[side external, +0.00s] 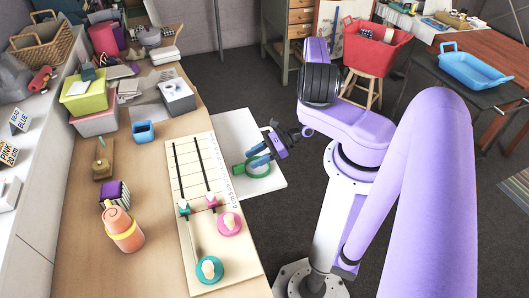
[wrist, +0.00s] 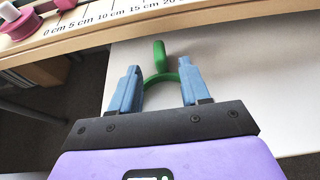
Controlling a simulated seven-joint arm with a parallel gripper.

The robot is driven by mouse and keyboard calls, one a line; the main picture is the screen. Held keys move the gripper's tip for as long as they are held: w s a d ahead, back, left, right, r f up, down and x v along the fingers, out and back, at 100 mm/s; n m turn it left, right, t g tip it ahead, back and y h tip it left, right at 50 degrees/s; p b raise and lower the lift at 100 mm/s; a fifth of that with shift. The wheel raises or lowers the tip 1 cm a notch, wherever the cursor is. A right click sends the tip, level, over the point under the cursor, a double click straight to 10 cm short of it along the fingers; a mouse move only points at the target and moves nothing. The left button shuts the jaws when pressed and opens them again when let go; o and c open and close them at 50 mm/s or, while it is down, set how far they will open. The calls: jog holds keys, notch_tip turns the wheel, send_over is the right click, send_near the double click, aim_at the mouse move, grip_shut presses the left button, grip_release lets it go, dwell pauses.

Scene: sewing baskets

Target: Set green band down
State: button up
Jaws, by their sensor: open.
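The green band (side external: 237,170) is a ring lying over the white board beside the wooden table, close to the board's near part. My gripper (side external: 254,157) is at the band with its blue fingers apart. In the wrist view the band (wrist: 160,52) shows between and just beyond the fingertips of my gripper (wrist: 159,68). Its near curve spans the space between the two fingers and looks very close to the right one. I cannot tell whether it touches either finger. The fingers are open and not closed on it.
The white board (side external: 232,125) has bare room behind the band. Left of it, the measuring board (side external: 183,160) carries black lines and pink and teal spools. An orange bottle (side external: 123,230) and a blue cup (side external: 143,131) stand on the wooden table (side external: 150,190).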

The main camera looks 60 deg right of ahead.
jog(key=v, duration=0.3)
jog(key=shift+s+d, duration=0.2)
jog(key=shift+s+d+r, duration=0.1)
jog(key=shift+r, duration=0.1)
jog(key=shift+r+n, duration=0.2)
jog(key=shift+n, duration=0.1)
jog(key=w+a+r+n+g+h, duration=0.1)
jog(key=w+a+r+n+g, duration=0.1)
jog(key=a+r+n+g, duration=0.6)
jog(key=w+a+r+n+g+h, duration=0.15)
jog(key=a+r+n+g, duration=0.35)
jog(key=r+n, duration=0.65)
jog(key=s+a+r+n+t+h, duration=0.2)
jog(key=s+a+r+n+h, duration=0.1)
jog(key=s+r+n, duration=0.4)
jog(key=s+a+r+n+t+h, duration=0.1)
jog(key=s+a+r+n+h, duration=0.2)
jog(key=s+r+n, duration=0.3)
jog(key=shift+s+a+r+n+t, duration=0.4)
jog(key=shift+s+a+n, duration=0.3)
jog(key=shift+s+n, duration=2.1)
jog(key=shift+w+n+h, duration=0.25)
jog(key=shift+w+n, duration=0.2)
